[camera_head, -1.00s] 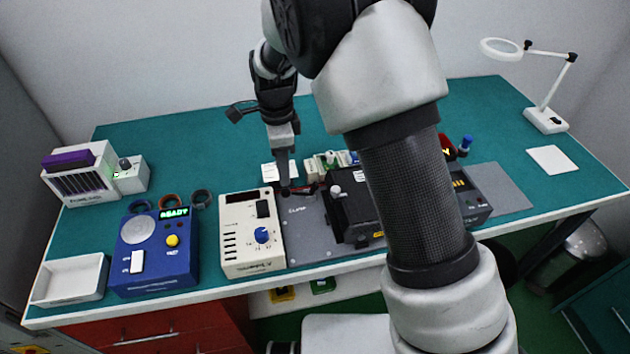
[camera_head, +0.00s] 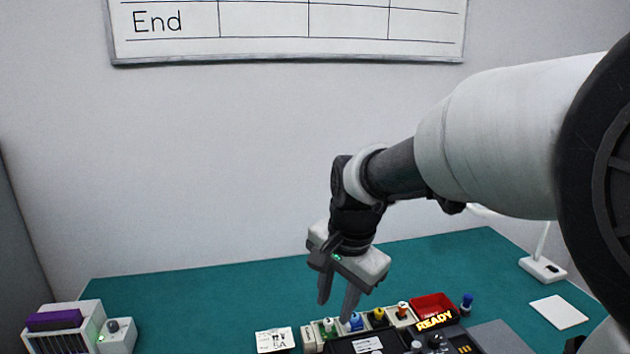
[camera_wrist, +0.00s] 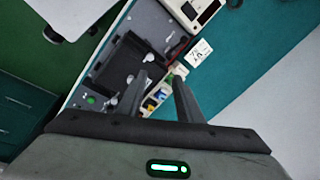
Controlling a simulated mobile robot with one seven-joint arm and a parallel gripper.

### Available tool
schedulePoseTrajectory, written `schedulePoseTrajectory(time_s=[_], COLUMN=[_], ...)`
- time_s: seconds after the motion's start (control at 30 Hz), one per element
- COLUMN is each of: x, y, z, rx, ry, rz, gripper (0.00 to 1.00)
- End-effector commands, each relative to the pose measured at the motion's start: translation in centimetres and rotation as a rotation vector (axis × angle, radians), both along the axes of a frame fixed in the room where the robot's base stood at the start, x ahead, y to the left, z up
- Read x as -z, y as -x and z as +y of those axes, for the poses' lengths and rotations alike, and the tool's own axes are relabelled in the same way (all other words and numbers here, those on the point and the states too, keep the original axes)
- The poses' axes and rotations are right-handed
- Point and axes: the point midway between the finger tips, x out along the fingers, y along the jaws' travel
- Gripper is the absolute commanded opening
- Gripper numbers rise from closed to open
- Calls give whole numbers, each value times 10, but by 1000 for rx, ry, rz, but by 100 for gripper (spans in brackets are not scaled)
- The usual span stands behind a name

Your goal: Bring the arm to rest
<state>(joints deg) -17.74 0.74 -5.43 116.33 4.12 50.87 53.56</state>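My arm reaches in from the right in the head view, across the pale wall. My gripper (camera_head: 337,297) hangs above the back of the green table (camera_head: 200,283), its two fingers pointing down and apart with nothing between them. In the wrist view my gripper (camera_wrist: 162,88) also shows two parted, empty fingers over the bench equipment. The fingertips appear over the row of small coloured parts, and I cannot tell their exact height.
A purple-topped rack (camera_head: 60,332) stands left; a magnifier lamp base (camera_head: 543,269) and white pad (camera_head: 559,312) are right. A whiteboard (camera_head: 285,35) hangs above.

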Motion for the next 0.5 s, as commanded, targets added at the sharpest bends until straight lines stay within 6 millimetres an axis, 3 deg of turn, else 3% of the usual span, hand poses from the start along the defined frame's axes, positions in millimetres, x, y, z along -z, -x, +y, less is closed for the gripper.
schedulePoseTrajectory(time_s=[0.03,0.2,0.4,0.5], x=[-22,-61,-73,-73], y=[18,78,135,150], z=[-18,-61,-93,-100], rx=[-69,-334,-577,-648], ry=[11,110,261,316], rz=[-48,-185,-287,-309], gripper=[33,33,33,33])
